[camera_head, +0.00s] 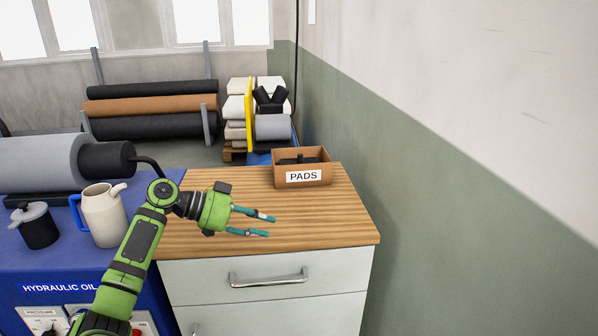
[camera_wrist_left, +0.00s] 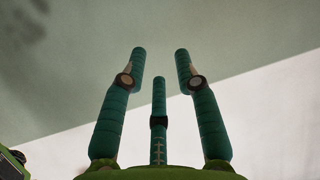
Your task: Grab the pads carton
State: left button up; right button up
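The pads carton (camera_head: 325,176) is an open brown box with a white "PADS" label and dark pads inside. It stands at the back right of the wooden cabinet top (camera_head: 330,220). My left gripper (camera_head: 270,226) is over the cabinet top, in front of the carton and a little to its left in the picture, apart from it. Its teal fingers are spread and point right. In the left wrist view the fingers (camera_wrist_left: 160,62) are open with nothing between them, facing the wall. My right gripper is not in view.
A cream jug (camera_head: 104,215) and a dark lidded pot (camera_head: 36,226) stand on the blue hydraulic unit (camera_head: 65,262) at left. A large grey roller (camera_head: 40,163) lies behind them. The green and white wall (camera_head: 430,190) bounds the right side. The cabinet top's front right is clear.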

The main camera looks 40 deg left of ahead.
aim_at(315, 174)
jog(key=i+j, duration=0.25)
jog(key=j, duration=0.2)
jog(key=i+j, duration=0.25)
jog(key=j, duration=0.15)
jog(key=i+j, duration=0.25)
jog(key=j, duration=0.2)
